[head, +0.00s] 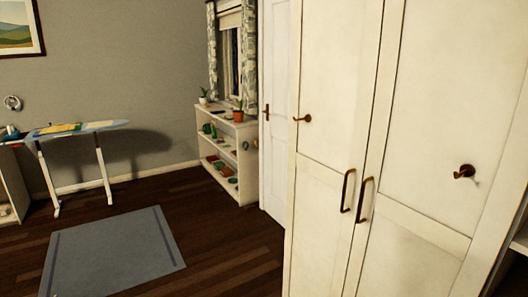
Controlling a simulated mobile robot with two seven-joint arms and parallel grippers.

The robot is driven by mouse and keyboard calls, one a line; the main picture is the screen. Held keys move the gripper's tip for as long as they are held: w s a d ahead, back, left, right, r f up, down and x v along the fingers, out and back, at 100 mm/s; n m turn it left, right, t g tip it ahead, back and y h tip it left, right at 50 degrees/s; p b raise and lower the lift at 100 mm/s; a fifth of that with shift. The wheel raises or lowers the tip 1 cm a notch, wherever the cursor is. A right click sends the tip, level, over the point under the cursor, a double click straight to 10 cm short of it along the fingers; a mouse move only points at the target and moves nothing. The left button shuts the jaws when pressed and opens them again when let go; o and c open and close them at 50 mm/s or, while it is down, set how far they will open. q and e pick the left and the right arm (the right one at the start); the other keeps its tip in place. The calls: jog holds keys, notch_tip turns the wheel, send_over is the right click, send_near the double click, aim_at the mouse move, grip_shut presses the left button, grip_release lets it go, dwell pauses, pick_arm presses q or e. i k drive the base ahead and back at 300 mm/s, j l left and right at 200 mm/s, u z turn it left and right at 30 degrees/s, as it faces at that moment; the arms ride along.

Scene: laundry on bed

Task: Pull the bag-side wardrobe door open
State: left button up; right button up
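The white wardrobe fills the right of the head view. Its left door (335,90) and right door (450,90) are both shut, meeting at a narrow seam. The left door has a dark bronze bar handle (346,191), and the right door has a matching handle (364,200) just beside it. A small hook (303,118) is on the left door and another hook (464,171) is on the right door; both are empty. No bag shows, so I cannot tell which door is bag-side. Neither of my grippers is in view.
A white room door (275,110) stands left of the wardrobe. A low white shelf (246,160) with plants is under the window. An ironing board (82,128) stands at the far left. A flat grey rug (115,255) lies on the dark wood floor, which is otherwise clear.

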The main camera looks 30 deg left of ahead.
aim_at(336, 48)
jog(key=u, duration=0.5)
jog(key=i+j+z, duration=0.3)
jog(key=i+j, duration=0.15)
jog(key=j, duration=0.2)
jog(key=i+j+z, duration=0.15)
jog(key=i+j, duration=0.1)
jog(key=j, duration=0.1)
